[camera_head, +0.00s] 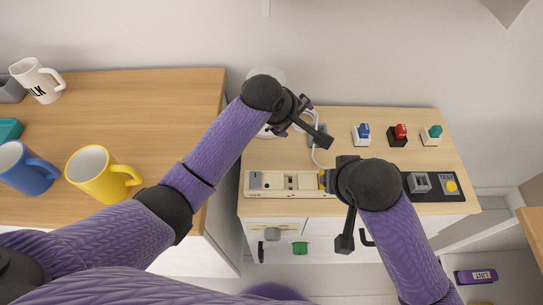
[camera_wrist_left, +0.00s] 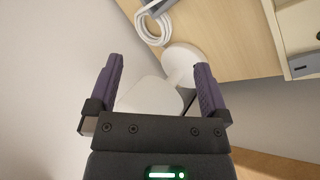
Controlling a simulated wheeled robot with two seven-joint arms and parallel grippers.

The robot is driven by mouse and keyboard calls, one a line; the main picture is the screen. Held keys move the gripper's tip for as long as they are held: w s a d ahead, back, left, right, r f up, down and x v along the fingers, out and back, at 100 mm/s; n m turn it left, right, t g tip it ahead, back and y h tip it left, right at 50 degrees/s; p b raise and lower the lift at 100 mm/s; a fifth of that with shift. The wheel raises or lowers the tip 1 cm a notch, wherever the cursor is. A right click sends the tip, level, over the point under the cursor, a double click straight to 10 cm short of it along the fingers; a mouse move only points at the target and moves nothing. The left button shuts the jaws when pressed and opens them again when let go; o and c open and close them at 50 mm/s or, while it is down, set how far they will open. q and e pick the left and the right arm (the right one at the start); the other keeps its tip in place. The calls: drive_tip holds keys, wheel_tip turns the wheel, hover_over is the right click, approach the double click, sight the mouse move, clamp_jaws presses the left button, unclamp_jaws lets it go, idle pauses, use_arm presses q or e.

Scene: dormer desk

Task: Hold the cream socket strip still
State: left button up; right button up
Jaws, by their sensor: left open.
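The cream socket strip (camera_head: 283,184) lies along the front of the small desk in the head view, with a grey plug or switch (camera_head: 255,180) at its left end. Part of it shows at the right edge of the left wrist view (camera_wrist_left: 298,30). My left gripper (camera_head: 314,122) is open and empty, above the desk behind the strip and not touching it. In the left wrist view its fingers (camera_wrist_left: 157,80) stand wide apart.
A white lamp-like object (camera_wrist_left: 188,62) and a coiled white cable (camera_wrist_left: 152,22) are near my left gripper. Blue (camera_head: 362,134), red (camera_head: 398,134) and teal (camera_head: 432,135) switch-like items stand at the back right. A black panel (camera_head: 448,188) lies right of my right wrist. Mugs stand on the left table.

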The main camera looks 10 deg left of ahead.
sight(272, 181)
use_arm(q)
drive_tip(key=s+a+f+n+g+y, duration=0.1)
drive_tip(key=s+n+g, duration=0.1)
drive_tip(key=s+n, duration=0.1)
drive_tip(key=s+a+n+g+y, duration=0.1)
drive_tip(key=s+n+g, duration=0.1)
drive_tip(key=s+n, duration=0.1)
drive_tip(key=s+a+f+n+g+y, duration=0.1)
drive_tip(key=s+n+g, duration=0.1)
drive_tip(key=s+n, duration=0.1)
drive_tip(key=shift+s+f+n, duration=0.1)
drive_tip(key=shift+f+n, duration=0.25)
drive_tip(key=shift+n, duration=0.15)
wheel_tip(272, 181, down, 10)
drive_tip(key=shift+s+r, duration=0.1)
drive_tip(key=shift+c, duration=0.3)
clamp_jaws()
